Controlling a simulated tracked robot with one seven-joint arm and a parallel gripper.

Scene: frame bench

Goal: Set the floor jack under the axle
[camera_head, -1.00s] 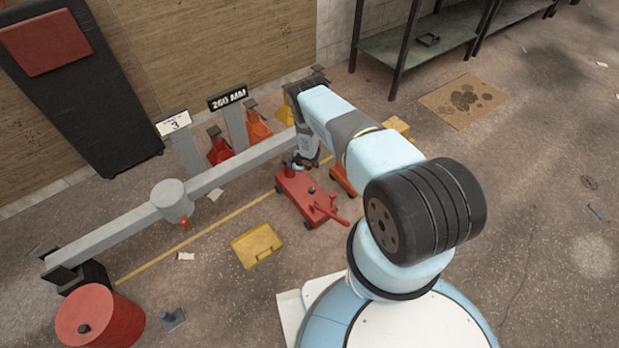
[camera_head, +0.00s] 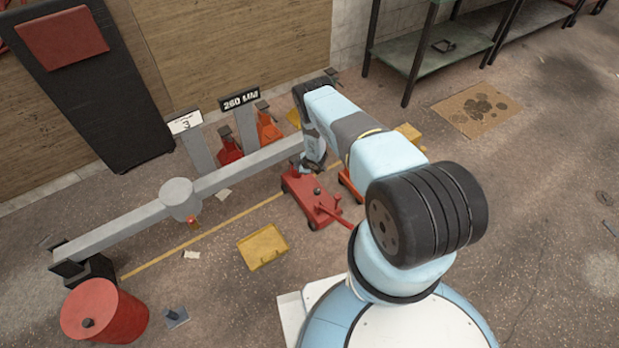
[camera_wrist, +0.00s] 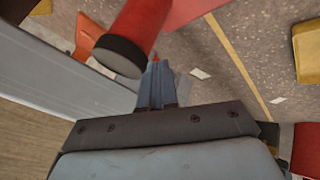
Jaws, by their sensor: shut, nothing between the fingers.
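The red floor jack (camera_head: 299,188) stands on the floor near the right end of the long grey axle beam (camera_head: 230,177), with its handle toward me. My gripper (camera_head: 312,169) is low at the jack's far end, beside the axle; the arm partly hides this spot. In the wrist view my gripper's fingers (camera_wrist: 157,84) are together and empty. A red cylinder with a dark end (camera_wrist: 120,55) is close in front of them; I cannot tell whether they touch. The axle (camera_wrist: 75,75) runs along the left of the wrist view.
Red and orange stands (camera_head: 229,150) and signposts stand behind the axle. A yellow tray (camera_head: 263,247) lies left of the jack. A red drum (camera_head: 115,312) stands at the axle's left end. Floor on the right is open, with cardboard (camera_head: 477,109) near a green shelf (camera_head: 440,55).

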